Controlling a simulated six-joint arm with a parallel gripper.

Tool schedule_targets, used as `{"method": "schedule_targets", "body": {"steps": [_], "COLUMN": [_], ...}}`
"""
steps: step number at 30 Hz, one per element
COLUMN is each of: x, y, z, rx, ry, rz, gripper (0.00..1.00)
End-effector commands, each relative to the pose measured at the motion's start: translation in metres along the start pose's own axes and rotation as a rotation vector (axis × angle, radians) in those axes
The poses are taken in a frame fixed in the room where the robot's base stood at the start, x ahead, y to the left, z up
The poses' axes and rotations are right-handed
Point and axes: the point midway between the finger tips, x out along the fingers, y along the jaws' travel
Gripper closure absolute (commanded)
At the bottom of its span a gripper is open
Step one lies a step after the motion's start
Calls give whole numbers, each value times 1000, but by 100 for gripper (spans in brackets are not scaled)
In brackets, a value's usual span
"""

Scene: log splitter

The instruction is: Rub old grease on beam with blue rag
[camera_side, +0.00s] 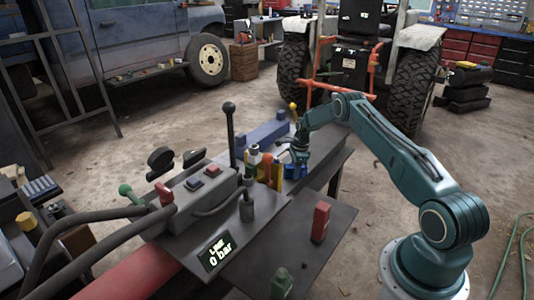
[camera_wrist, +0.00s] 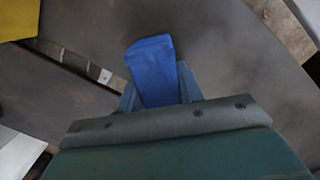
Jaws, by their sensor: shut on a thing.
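My gripper (camera_side: 296,158) is low over the dark metal table of the log splitter, in the middle of the side view. In the wrist view my gripper (camera_wrist: 157,97) is shut on the blue rag (camera_wrist: 152,62), a folded blue piece between the fingers. In the side view a little of the blue rag (camera_side: 292,171) shows below the fingers. I see no clear grease patch, and I cannot tell whether the rag touches a surface.
A control box (camera_side: 196,190) with levers and gauges stands left of my gripper. Several coloured bottles and tools cluster just left of it. A red block (camera_side: 320,221) stands on the front plate (camera_side: 290,245). A tractor (camera_side: 355,60) stands behind.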

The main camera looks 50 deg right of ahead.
Motion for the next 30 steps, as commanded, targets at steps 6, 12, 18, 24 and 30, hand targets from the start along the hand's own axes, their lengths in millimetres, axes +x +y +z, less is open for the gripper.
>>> {"method": "schedule_targets", "body": {"steps": [6,12,18,24,30], "x": [2,4,6,-19,-34], "y": [16,29,42,43,44], "z": [15,27,40,46,47], "rx": [-2,-2,-2,-1,0], "ry": [1,1,1,-1,0], "rz": [5,4,4,-2,0], "gripper": [85,85,85,85,85]}}
